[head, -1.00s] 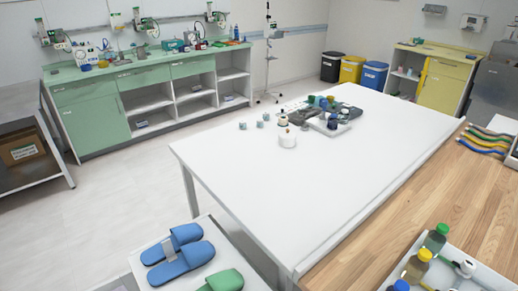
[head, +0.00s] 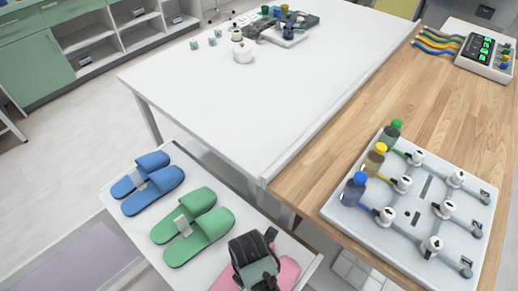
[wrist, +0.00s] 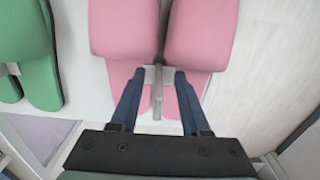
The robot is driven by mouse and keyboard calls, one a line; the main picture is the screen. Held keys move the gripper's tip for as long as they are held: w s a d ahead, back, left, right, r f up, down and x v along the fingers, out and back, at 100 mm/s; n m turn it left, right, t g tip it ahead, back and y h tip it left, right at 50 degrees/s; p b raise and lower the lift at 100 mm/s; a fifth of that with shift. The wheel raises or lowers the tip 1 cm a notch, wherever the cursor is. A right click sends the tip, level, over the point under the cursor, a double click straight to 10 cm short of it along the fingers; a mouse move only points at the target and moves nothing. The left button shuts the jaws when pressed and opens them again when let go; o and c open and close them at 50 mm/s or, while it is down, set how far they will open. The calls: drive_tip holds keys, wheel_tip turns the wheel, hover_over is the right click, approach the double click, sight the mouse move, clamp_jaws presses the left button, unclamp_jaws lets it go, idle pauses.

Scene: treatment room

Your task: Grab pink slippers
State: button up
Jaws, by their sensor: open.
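A pair of pink slippers (head: 285,272) lies on a white shelf at the bottom of the head view, partly hidden by my gripper (head: 268,280). In the wrist view the pink slippers (wrist: 205,35) lie side by side, with a grey clip or tag (wrist: 158,80) between them. My gripper (wrist: 158,97) is open, its two fingers over the slippers on either side of the grey piece. I cannot tell whether the fingers touch the slippers.
Green slippers (head: 200,238) lie left of the pink pair, with blue slippers (head: 148,182) beyond them on the same white shelf (head: 215,178). A white table (head: 240,110) stands behind. A wooden counter (head: 345,135) with a bottle tray (head: 357,219) stands to the right.

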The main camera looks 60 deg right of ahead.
drive_tip(key=shift+f, duration=0.9)
drive_tip(key=shift+c, duration=0.3)
clamp_jaws()
idle(0.4)
